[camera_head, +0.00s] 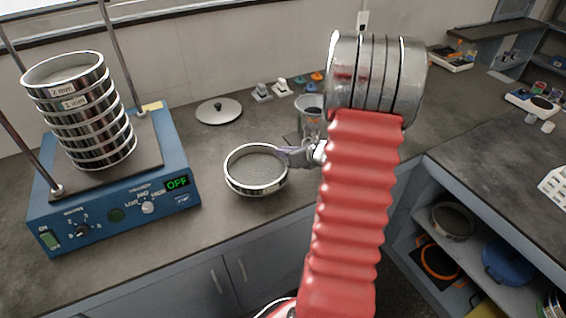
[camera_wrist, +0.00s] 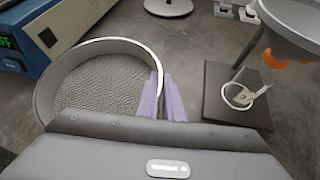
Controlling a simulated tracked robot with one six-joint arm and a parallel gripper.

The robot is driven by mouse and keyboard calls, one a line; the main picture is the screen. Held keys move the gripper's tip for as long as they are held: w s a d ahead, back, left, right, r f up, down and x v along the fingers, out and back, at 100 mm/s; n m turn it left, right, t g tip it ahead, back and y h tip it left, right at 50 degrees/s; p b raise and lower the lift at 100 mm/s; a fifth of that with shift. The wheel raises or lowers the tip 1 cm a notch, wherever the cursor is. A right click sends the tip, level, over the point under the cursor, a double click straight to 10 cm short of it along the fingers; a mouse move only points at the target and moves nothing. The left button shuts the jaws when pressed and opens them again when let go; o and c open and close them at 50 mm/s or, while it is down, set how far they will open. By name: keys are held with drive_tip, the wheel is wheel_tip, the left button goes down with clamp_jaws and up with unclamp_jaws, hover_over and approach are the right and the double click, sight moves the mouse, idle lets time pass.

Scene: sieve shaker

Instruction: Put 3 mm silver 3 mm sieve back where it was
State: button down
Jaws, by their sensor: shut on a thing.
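A round silver sieve (camera_head: 257,187) with a grey mesh floor is in the middle of the head view, right of the shaker, over the dark counter. Its label is not readable. My gripper (camera_head: 287,155) is shut on the sieve's right rim. In the wrist view the sieve (camera_wrist: 98,82) fills the left side, with its rim between the lavender fingers (camera_wrist: 170,98). It looks roughly level and empty; I cannot tell whether it touches the counter. A stack of silver sieves (camera_head: 88,118), with 2 mm and 1 mm labels on top, stands on the blue shaker (camera_head: 120,205).
The shaker's display reads OFF, and two metal rods (camera_head: 110,55) flank the stack. A round lid (camera_head: 218,110) lies on the counter behind the sieve. A metal vessel on a stand (camera_head: 309,106) is close right of my gripper. Counter between shaker and sieve is clear.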

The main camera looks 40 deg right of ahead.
sight(284, 162)
drive_tip(key=shift+f, duration=2.05)
drive_tip(key=c, duration=1.9)
unclamp_jaws()
drive_tip(key=v, duration=1.2)
drive_tip(key=shift+a, duration=0.1)
